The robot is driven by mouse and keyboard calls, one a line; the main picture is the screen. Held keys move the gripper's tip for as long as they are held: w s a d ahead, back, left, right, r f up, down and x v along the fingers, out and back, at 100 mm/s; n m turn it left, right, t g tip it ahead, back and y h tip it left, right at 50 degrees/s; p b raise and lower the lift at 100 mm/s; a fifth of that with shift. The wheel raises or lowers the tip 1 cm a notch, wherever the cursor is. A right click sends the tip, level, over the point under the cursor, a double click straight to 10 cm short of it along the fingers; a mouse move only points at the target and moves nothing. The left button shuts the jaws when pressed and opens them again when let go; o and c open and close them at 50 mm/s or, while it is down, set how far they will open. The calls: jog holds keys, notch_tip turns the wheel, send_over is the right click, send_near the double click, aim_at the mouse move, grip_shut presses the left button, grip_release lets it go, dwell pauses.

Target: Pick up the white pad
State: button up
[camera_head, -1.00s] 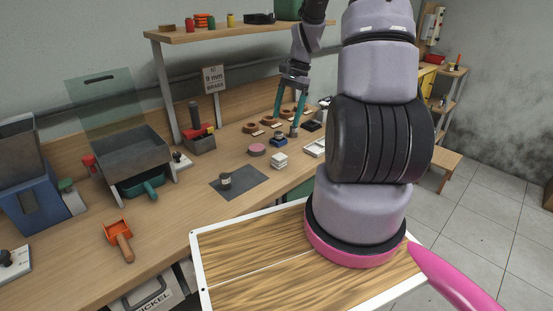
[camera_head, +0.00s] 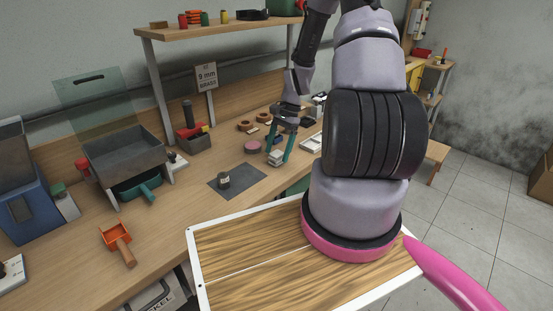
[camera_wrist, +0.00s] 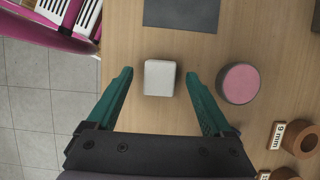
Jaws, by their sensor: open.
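The white pad (camera_wrist: 160,78) is a small, pale block with rounded corners on the wooden workbench. In the wrist view it lies between the fingertips of my gripper (camera_wrist: 157,75), with a gap on each side. My gripper has green fingers and is open and empty. In the head view the gripper (camera_head: 278,157) points down over the pad (camera_head: 276,157), one finger passing close beside it. I cannot tell the exact height of the fingertips above the bench.
A round pink-topped pad (camera_wrist: 239,82) stands just right of the right finger. Brown rings (camera_wrist: 299,139) with a "9 mm" label are at lower right.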

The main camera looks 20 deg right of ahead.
aim_at(276, 153)
jog(key=shift+x, duration=0.8)
grip_shut()
jog(key=shift+r, duration=0.15)
notch_tip(276, 153, up, 10)
jog(key=shift+f, duration=0.1)
